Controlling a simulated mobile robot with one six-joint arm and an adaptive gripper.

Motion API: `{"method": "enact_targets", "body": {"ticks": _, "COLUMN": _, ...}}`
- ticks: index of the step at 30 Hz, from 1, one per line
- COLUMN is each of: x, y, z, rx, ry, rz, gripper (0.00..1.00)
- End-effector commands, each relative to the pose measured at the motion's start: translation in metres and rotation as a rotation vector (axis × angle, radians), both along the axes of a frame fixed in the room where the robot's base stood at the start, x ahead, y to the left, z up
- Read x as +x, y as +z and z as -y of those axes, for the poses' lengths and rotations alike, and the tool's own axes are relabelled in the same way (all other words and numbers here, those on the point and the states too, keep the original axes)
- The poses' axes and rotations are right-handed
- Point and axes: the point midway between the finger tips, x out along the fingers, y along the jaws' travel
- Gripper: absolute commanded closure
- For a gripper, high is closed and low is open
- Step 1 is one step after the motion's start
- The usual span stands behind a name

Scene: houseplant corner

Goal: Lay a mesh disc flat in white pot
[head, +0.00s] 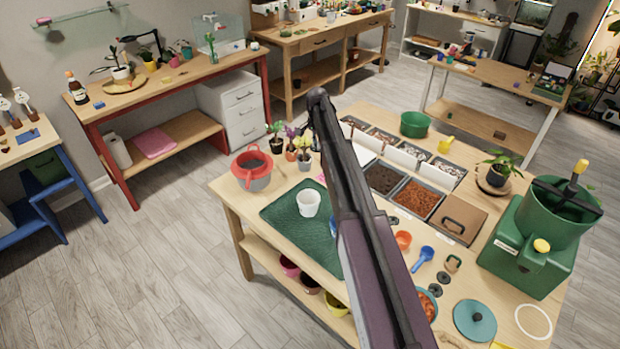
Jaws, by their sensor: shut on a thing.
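The white pot (309,204) stands upright on the dark green mat (282,226) near the left end of the table, and its mouth faces up. I cannot make out the inside well enough to tell what is in it. Two small dark discs (443,278) lie flat on the table right of my arm; I cannot tell if they are mesh. My dark arm crosses the middle of the head view and hides part of the mat. My gripper does not show, and neither does anything it may hold.
Trays of soil and grit (417,197) fill the table's middle. An orange cup (403,240), a blue scoop (424,257) and a green machine (530,245) stand at right.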

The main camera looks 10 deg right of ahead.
Motion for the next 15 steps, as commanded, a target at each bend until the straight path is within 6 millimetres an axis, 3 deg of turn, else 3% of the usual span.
{"method": "enact_targets", "body": {"ticks": 15, "x": -0.0008, "y": 0.0, "z": 0.0063, "rx": 0.0, "ry": -0.008, "rz": 0.0, "gripper": 1.0}}
